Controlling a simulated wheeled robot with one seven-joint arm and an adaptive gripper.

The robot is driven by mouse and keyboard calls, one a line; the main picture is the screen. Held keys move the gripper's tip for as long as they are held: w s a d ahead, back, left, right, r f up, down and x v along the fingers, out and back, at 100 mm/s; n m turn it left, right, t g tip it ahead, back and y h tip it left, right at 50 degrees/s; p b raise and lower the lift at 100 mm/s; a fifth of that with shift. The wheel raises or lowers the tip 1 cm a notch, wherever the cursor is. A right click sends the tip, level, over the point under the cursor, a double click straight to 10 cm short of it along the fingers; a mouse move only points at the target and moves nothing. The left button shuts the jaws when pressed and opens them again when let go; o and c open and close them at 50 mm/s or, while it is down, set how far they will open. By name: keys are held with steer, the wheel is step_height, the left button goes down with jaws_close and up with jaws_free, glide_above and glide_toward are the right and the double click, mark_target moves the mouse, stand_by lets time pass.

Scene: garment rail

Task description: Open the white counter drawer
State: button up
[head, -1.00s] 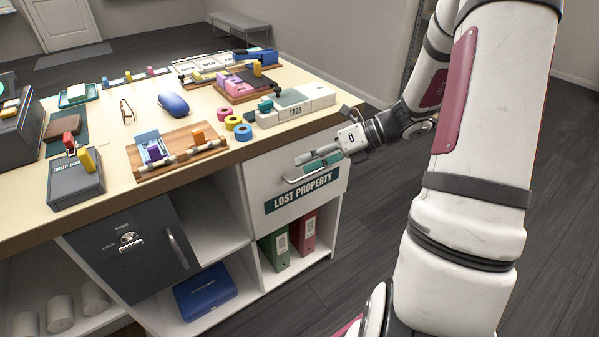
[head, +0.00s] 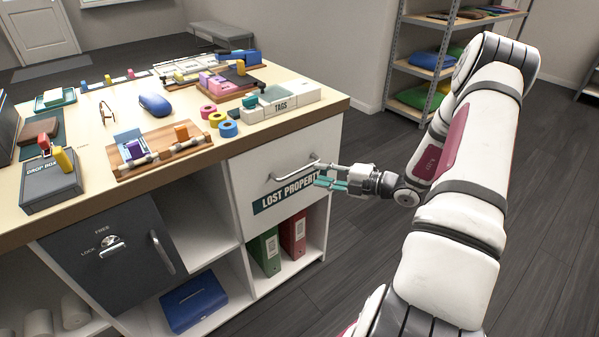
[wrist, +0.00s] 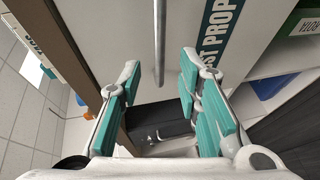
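The white counter drawer (head: 250,172) sits under the right end of the counter, with a dark "LOST PROPERTY" label on its front. It looks closed. Its metal bar handle (head: 293,172) stands out above the label; the bar also shows in the wrist view (wrist: 160,40). My gripper (head: 328,176) is in front of the drawer, by the right end of the handle. In the wrist view its teal-padded fingers (wrist: 163,88) are spread apart, with the bar ahead between them. I cannot tell whether either finger touches the bar.
A grey locker door (head: 113,250) is at the left, and green and red binders (head: 266,252) stand in the cubby below the drawer. The counter top (head: 195,168) holds trays and tape rolls. The floor right of the counter is clear; a metal shelf (head: 400,62) stands behind.

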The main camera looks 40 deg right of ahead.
mark_target(300, 170)
steer(key=x, duration=0.8)
steer(key=shift+w+b, duration=0.1)
steer(key=shift+b, duration=0.3)
jaws_close()
